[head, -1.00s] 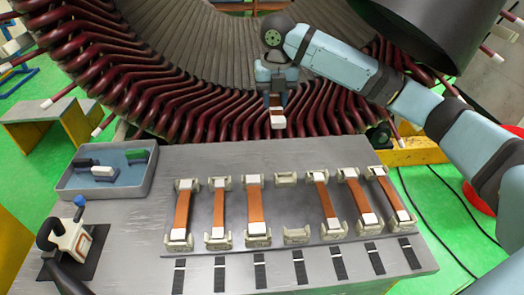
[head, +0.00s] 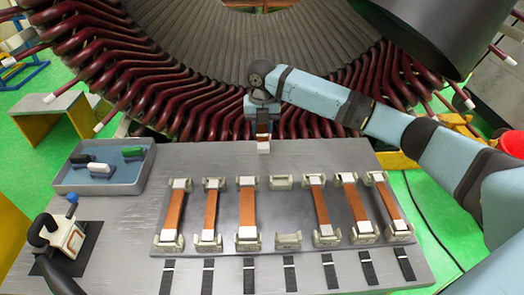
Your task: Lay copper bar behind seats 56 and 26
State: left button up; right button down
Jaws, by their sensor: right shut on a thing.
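My right gripper (head: 262,122) is shut on a copper bar (head: 263,136) and points down in front of the stator's lower coils. The bar's white lower end shows just over the table's back edge; its upper part is hidden by the gripper. The stator (head: 290,115), with dark red coil ends around a grey slotted bore, stands behind the table. I cannot make out seat numbers 56 and 26. Several more copper bars (head: 247,208) with white ends lie in a rack of paired holders; the fourth pair from the left (head: 284,212) is empty. My left gripper is not in view.
A grey tray (head: 65,187) with small black, white and green pieces sits at the table's back left. A black-handled tool (head: 68,235) stands at the front left. Several black strips (head: 249,277) lie along the front. A large dark cylinder (head: 435,30) hangs at the upper right.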

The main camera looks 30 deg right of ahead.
aim_at(262, 156)
notch_tip(262, 156, down, 9)
jog(key=shift+f, duration=0.2)
dwell(0.3)
jog(key=c, duration=0.8)
grip_release()
jog(key=shift+f, duration=0.15)
notch_tip(262, 156, up, 12)
jog(key=shift+r, duration=0.15)
